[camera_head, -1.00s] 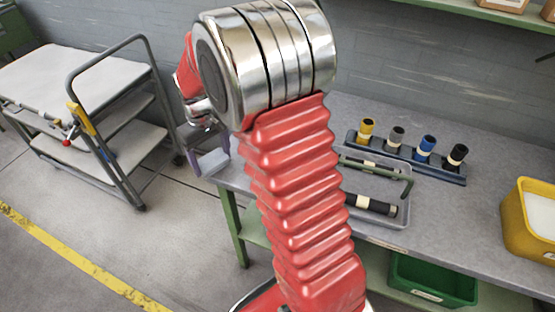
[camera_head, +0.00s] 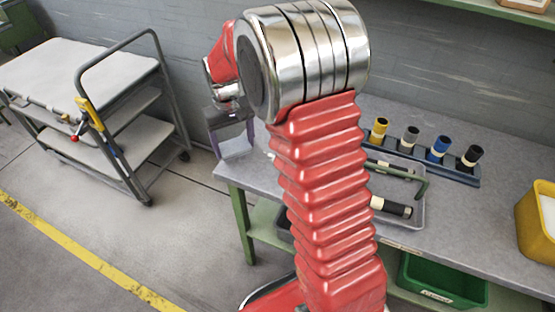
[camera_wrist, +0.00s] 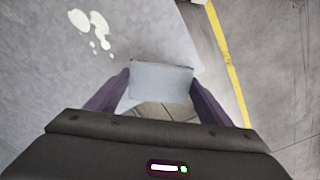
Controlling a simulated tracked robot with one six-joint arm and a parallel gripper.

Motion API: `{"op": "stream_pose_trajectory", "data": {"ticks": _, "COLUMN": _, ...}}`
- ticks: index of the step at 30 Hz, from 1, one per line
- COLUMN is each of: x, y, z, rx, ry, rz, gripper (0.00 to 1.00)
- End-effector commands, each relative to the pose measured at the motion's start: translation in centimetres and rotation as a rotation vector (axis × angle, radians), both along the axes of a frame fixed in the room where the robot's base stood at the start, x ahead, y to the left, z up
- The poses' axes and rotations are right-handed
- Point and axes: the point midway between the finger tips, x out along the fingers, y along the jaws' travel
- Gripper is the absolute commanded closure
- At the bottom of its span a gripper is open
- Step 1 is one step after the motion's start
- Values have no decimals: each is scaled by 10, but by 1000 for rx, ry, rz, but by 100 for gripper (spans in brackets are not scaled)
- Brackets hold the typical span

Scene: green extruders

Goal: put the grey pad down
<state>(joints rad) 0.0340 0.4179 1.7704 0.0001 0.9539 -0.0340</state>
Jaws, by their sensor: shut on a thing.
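My gripper (camera_wrist: 160,95) is shut on the grey pad (camera_wrist: 160,82), a flat pale-grey block between two purple fingers in the wrist view. The pad is held near the edge of the grey bench top (camera_wrist: 120,50), with floor showing just below it in the picture. In the head view my gripper (camera_head: 231,138) is beside the bench's left end, partly behind my arm. Whether the pad touches the bench cannot be told.
White splotches (camera_wrist: 90,22) mark the bench top. A grey tray (camera_head: 415,212) with dark parts and a rack (camera_head: 440,168) of coloured cylinders stand farther right. A yellow bin (camera_head: 535,225) is at the far right. A trolley (camera_head: 110,85) stands left across clear floor.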

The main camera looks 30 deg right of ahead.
Motion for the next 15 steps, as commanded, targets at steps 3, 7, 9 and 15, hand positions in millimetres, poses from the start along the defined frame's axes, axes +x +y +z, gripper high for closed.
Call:
{"op": "stream_pose_trajectory", "data": {"ticks": 3, "x": 0, "y": 0, "z": 0, "rx": 0, "ry": 0, "rz": 1, "gripper": 47}}
{"op": "stream_pose_trajectory", "data": {"ticks": 7, "x": 0, "y": 0, "z": 0, "rx": 0, "ry": 0, "rz": 1, "gripper": 47}}
{"op": "stream_pose_trajectory", "data": {"ticks": 9, "x": 0, "y": 4, "z": 0, "rx": 0, "ry": 0, "rz": 2, "gripper": 47}}
{"op": "stream_pose_trajectory", "data": {"ticks": 15, "x": 0, "y": 19, "z": 0, "rx": 0, "ry": 0, "rz": 0, "gripper": 47}}
